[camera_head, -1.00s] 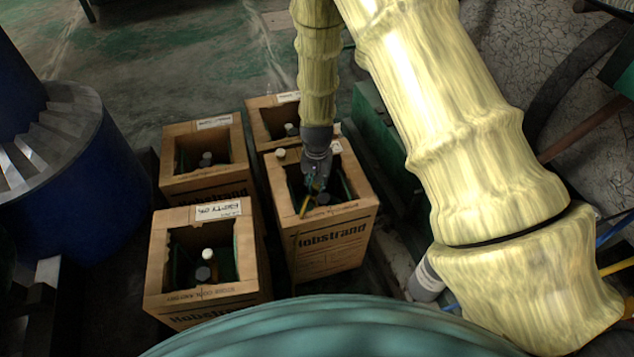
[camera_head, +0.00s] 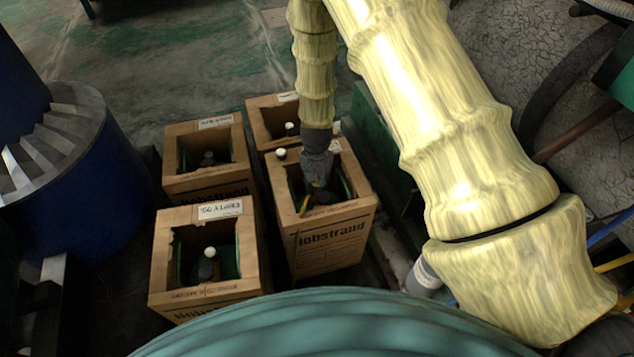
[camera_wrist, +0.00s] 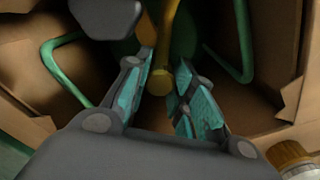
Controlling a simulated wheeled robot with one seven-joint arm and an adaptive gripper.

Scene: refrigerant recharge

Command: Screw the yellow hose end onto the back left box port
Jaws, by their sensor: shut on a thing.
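Four cardboard boxes stand in two rows in the head view. The back left box (camera_head: 240,165) is open-topped, with a dark port (camera_head: 208,159) in its shaded opening. My gripper (camera_head: 315,190) points down into the front right box (camera_head: 325,240), away from the back left box. In the wrist view, my gripper (camera_wrist: 172,90) has its teal-padded fingers around the yellow hose end (camera_wrist: 159,80), and the yellow hose (camera_wrist: 170,35) runs up from it. In the head view, a thin yellow piece (camera_head: 304,207) shows below the gripper. Whether the hose end touches anything inside is hidden.
The front left box (camera_head: 255,270) has a white-topped fitting (camera_head: 210,252) inside. The back right box (camera_head: 256,125) is partly behind my arm. A white cap (camera_head: 281,154) sits at the front right box's rim. A blue drum (camera_head: 100,200) stands at the left. The floor behind is clear.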

